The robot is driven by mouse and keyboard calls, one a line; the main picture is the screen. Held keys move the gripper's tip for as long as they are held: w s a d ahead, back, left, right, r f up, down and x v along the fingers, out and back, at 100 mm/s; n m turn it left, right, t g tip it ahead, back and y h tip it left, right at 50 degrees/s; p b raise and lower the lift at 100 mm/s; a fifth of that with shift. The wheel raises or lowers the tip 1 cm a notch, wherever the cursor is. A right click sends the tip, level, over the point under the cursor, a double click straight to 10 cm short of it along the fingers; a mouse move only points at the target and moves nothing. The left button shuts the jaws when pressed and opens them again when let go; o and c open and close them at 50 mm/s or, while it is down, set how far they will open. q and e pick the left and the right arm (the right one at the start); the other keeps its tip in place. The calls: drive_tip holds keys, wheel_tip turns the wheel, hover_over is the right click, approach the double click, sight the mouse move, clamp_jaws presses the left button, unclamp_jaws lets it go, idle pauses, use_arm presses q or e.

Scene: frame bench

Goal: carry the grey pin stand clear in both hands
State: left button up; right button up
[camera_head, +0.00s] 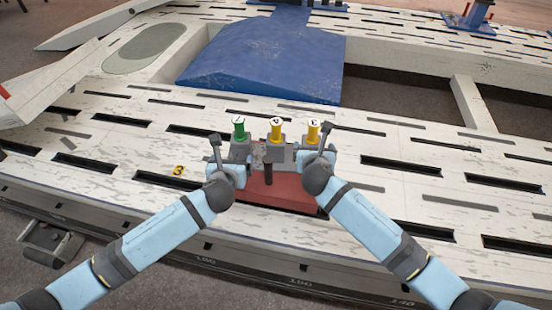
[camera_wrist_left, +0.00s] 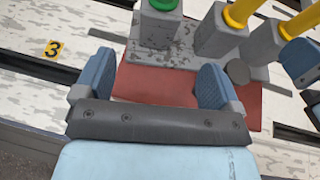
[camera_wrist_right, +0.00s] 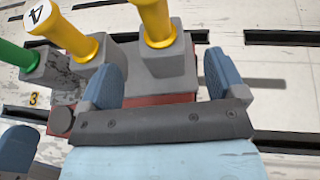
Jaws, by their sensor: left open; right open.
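The grey pin stand (camera_head: 279,157) sits on a red block on the bench. It carries a green-collared pin (camera_head: 238,128) at the left and two yellow pins, one in the middle (camera_head: 276,132) and one at the right (camera_head: 313,131). My left gripper (camera_wrist_left: 153,76) is open, with the grey post under the green pin (camera_wrist_left: 160,28) ahead of its spread fingers. My right gripper (camera_wrist_right: 161,78) is open, with the post under the right yellow pin (camera_wrist_right: 168,70) between or just beyond its fingertips. Contact cannot be told. My wrists partly hide the stand's ends in the head view.
The red block (camera_head: 283,192) lies under the stand, with a short dark post (camera_head: 268,172) at its front. A yellow number 3 tag (camera_head: 179,170) lies to the left. A large blue block (camera_head: 265,62) stands behind. The slotted white bench is clear at both sides.

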drive_tip(key=v, duration=0.3)
drive_tip(key=shift+s+a+r, duration=0.1)
drive_tip(key=shift+s, duration=0.15)
drive_tip(key=s+d+p, duration=0.4)
drive_tip(key=shift+s+p, duration=0.3)
idle(0.4)
idle(0.4)
